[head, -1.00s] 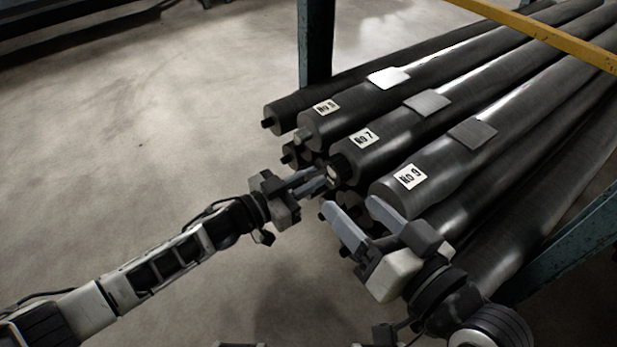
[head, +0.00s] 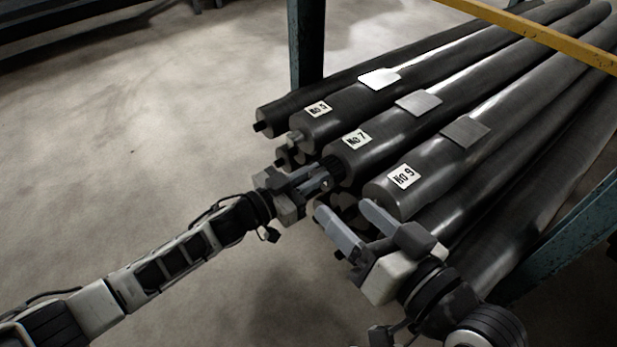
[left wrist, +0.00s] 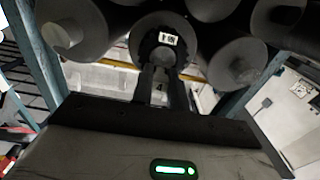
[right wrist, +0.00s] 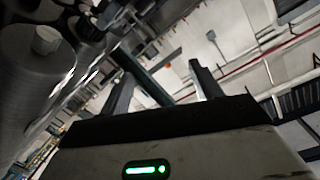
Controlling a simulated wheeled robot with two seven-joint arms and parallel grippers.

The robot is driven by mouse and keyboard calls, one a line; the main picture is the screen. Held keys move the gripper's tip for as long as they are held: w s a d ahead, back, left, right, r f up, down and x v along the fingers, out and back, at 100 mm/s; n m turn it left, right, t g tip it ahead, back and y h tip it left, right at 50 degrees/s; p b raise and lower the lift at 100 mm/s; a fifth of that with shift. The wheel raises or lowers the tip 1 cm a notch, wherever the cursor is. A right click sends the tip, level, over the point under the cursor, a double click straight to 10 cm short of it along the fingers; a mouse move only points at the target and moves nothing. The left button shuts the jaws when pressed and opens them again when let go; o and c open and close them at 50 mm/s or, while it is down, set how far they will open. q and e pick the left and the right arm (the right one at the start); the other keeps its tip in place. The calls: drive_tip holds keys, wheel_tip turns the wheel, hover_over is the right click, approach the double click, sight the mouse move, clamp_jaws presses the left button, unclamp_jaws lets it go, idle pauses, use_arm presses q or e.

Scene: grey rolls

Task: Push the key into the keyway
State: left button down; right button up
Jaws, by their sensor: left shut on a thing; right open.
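Roll No 7 (head: 385,140) lies in the stack, with a dark ribbed collar (head: 332,164) on its near end. In the left wrist view, the round end (left wrist: 148,47) carries a small white label and faces my left gripper. My left gripper (head: 318,181) is at this end, its fingers close together on a small piece marked 4, seemingly the key (left wrist: 159,88). The fingers hide most of the key. The keyway cannot be made out, nor whether the key touches it. My right gripper (head: 343,208) is open and empty, just in front of the end of roll No 9 (head: 430,170).
Roll No 5 (head: 360,100) and several other dark rolls lie stacked beside and below. A blue-green post (head: 307,45) stands behind them, a slanted beam (head: 560,240) at right, and a yellow bar (head: 530,30) crosses above. The floor (head: 130,160) at left is clear.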

use_arm(q)
drive_tip(key=shift+w+d, duration=0.1)
drive_tip(key=shift+d, duration=0.05)
drive_tip(key=c, duration=1.3)
unclamp_jaws()
drive_tip(key=shift+s+a, duration=0.2)
drive_tip(key=shift+a, duration=0.15)
drive_tip(key=p+v, duration=0.4)
drive_tip(key=v, duration=1.1)
drive_tip(key=shift+p, duration=0.3)
use_arm(e)
drive_tip(key=shift+s+d+f+n+g+h, duration=0.15)
drive_tip(key=shift+d+f+n+g+h, duration=0.2)
drive_tip(key=shift+f+n+h, duration=0.2)
drive_tip(key=shift+s+d+f+n+g+h, duration=0.1)
drive_tip(key=shift+d+f+n+g+h, duration=0.15)
drive_tip(key=shift+d+f+n+h, duration=0.25)
use_arm(q)
drive_tip(key=shift+s+a+r, duration=0.1)
use_arm(e)
drive_tip(key=shift+a+f, duration=0.1)
drive_tip(key=shift+a, duration=0.05)
